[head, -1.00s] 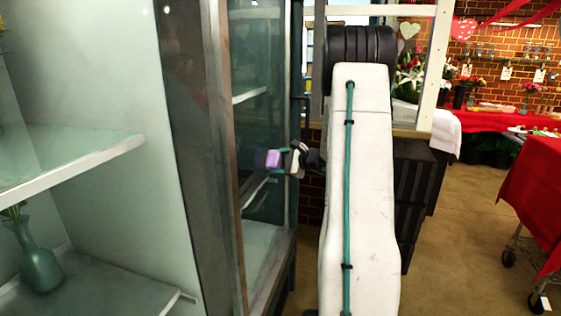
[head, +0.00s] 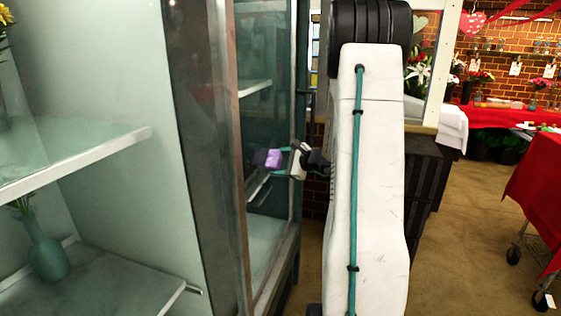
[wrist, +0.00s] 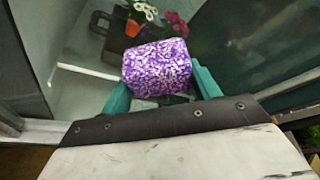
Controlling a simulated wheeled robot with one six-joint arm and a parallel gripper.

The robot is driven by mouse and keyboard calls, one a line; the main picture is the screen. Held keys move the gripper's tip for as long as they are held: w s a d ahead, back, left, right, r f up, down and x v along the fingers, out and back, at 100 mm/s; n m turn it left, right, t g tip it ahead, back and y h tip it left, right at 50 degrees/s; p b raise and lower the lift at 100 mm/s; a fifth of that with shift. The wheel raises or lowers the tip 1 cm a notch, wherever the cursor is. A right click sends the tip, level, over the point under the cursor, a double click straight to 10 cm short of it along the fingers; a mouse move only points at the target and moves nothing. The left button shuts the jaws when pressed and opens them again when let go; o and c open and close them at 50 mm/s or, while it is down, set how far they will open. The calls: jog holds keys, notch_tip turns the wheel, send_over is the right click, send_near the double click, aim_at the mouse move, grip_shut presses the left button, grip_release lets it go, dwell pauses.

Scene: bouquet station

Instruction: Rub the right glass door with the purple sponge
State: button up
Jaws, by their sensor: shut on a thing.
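The purple sponge (head: 267,158) is held in my gripper (head: 283,160) in front of the right glass door (head: 262,120). In the wrist view the sponge (wrist: 157,69) is purple with white speckles and sits between the two teal fingers of my gripper (wrist: 160,92). The fingers are shut on its sides. The dark-framed glass of the right door (wrist: 75,90) lies behind the sponge. I cannot tell whether the sponge touches the glass.
Left of the door are open shelves (head: 75,158) with a green vase (head: 45,255). Dark crates (head: 422,180) stand right of my arm. A red-covered cart (head: 540,190) is at the far right, with bare floor (head: 455,250) between. Potted flowers (wrist: 150,18) show through the glass.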

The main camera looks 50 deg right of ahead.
aim_at(274, 158)
jog(key=shift+s+a, duration=0.2)
jog(key=shift+a, duration=0.35)
jog(key=shift+s+a, duration=0.15)
jog(key=shift+a, duration=0.35)
jog(key=shift+r, duration=1.15)
jog(key=shift+w+d, duration=0.4)
jog(key=shift+d, duration=0.45)
jog(key=shift+w+d, duration=0.35)
jog(key=shift+d, duration=0.5)
jog(key=d, duration=0.2)
jog(key=w+d, duration=0.1)
jog(key=d, duration=0.1)
jog(key=w+d, duration=0.1)
jog(key=d, duration=0.1)
jog(key=shift+w+d, duration=0.15)
jog(key=shift+d, duration=0.05)
jog(key=s+d, duration=0.2)
jog(key=s, duration=0.3)
jog(key=shift+s+d, duration=0.15)
jog(key=shift+s, duration=0.15)
